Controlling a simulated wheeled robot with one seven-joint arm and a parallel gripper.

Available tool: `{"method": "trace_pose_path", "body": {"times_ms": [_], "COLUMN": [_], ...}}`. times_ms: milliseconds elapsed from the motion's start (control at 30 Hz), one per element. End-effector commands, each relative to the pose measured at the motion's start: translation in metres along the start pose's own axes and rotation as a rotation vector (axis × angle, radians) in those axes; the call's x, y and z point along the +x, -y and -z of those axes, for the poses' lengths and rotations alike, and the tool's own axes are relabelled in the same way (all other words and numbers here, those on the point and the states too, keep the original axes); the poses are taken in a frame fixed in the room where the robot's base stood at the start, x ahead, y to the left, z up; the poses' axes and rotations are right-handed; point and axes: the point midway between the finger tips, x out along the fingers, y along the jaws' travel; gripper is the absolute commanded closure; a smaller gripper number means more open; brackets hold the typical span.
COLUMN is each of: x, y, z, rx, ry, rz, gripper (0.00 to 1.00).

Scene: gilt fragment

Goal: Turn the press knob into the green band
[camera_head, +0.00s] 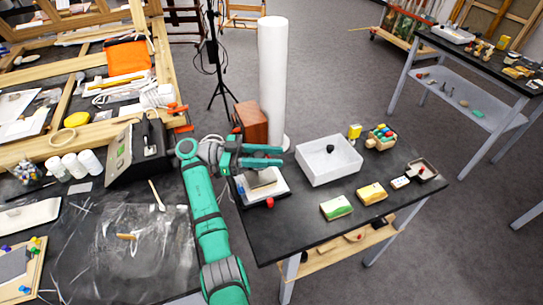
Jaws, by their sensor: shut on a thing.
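The press (281,187) is a small device with a white base and a grey-beige block, near the left end of the black table. My gripper (274,156), teal with two fingers pointing right, is directly over it. Its fingers are shut on the press knob at the top of the press; the fingers hide most of the knob. The green band and the knob's pointer cannot be made out at this size. A small red part (270,202) shows at the front of the press, and a blue part at its left side.
A white open bin (328,168) stands right of the press. A brown wooden box (251,122) and a tall white cylinder (272,80) stand behind. A cluttered workbench (150,235) is at left.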

Motion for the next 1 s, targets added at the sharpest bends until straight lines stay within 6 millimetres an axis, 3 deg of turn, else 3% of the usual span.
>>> {"method": "trace_pose_path", "body": {"times_ms": [100,133,200,567,767,1000], "x": [0.003,0.003,0.003,0.001,0.002,0.004], "y": [-0.001,-0.001,-0.001,0.000,0.000,-0.029], "z": [-0.004,-0.004,-0.004,0.002,0.029,0.062], "rx": [-0.006,-0.007,-0.006,-0.001,0.001,0.001], "ry": [0.003,0.003,0.003,0.002,0.003,0.003], "rz": [-0.006,-0.006,-0.005,-0.002,-0.004,-0.002], "gripper": [0.92,0.64,0.50,0.50,0.50,0.50]}}
